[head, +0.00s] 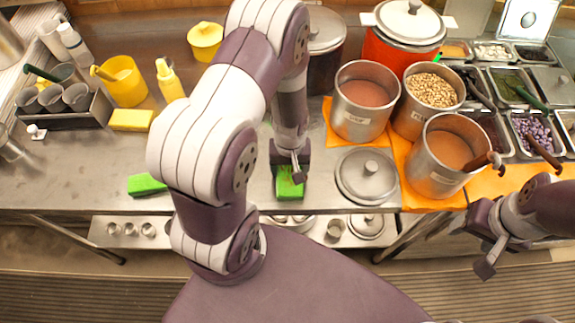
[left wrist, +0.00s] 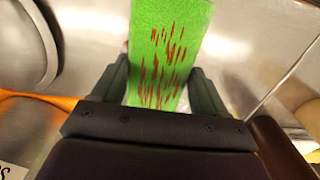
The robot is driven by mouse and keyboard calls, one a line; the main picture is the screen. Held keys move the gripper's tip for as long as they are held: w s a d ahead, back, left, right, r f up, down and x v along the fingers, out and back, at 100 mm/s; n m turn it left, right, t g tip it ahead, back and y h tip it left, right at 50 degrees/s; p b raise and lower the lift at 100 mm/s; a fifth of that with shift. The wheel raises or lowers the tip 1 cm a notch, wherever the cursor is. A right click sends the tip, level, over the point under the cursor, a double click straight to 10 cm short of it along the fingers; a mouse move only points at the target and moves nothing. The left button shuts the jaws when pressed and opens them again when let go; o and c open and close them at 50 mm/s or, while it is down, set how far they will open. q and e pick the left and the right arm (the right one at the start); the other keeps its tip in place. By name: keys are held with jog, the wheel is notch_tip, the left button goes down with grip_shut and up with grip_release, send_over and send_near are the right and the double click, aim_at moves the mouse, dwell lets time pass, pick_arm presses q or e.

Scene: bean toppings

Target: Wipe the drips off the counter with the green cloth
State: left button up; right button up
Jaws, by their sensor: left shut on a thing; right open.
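The green cloth (head: 289,184) is at the front of the steel counter (head: 240,200), under my left gripper (head: 291,172). In the left wrist view the cloth (left wrist: 165,45) sits between the two fingers of my left gripper (left wrist: 160,85), and red streaks mark its face. My left gripper is shut on it. I cannot tell whether the cloth touches the counter. No drips can be made out on the visible counter; my left arm hides part of it. My right gripper (head: 487,253) is open and empty, in front of the counter's edge at the right.
A second green piece (head: 146,184) lies left of my arm. A steel lid (head: 366,177) lies close right of the cloth. Steel pots of sauce (head: 365,95) and beans (head: 432,90) stand on orange cloths behind it. A yellow sponge (head: 131,120) and yellow containers (head: 124,81) stand at left.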

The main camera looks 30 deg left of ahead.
pick_arm(q)
jog(key=shift+w+d, duration=0.35)
jog(key=shift+d, duration=0.3)
jog(key=shift+w+d, duration=0.4)
jog(key=shift+d, duration=0.2)
jog(key=shift+w+d, duration=0.35)
jog(key=shift+d, duration=0.3)
jog(key=shift+a, duration=0.1)
jog(key=shift+s+a, duration=0.4)
jog(key=shift+a, duration=0.2)
jog(key=shift+s+a+p, duration=0.25)
jog(key=shift+s+a, duration=0.2)
jog(key=shift+a, duration=0.3)
jog(key=shift+s+a+p, duration=0.25)
jog(key=shift+s+a, duration=0.2)
jog(key=shift+a, duration=0.25)
notch_tip(320, 180, up, 8)
jog(key=p, duration=0.7)
jog(key=shift+r+p, duration=0.1)
jog(key=shift+p, duration=0.25)
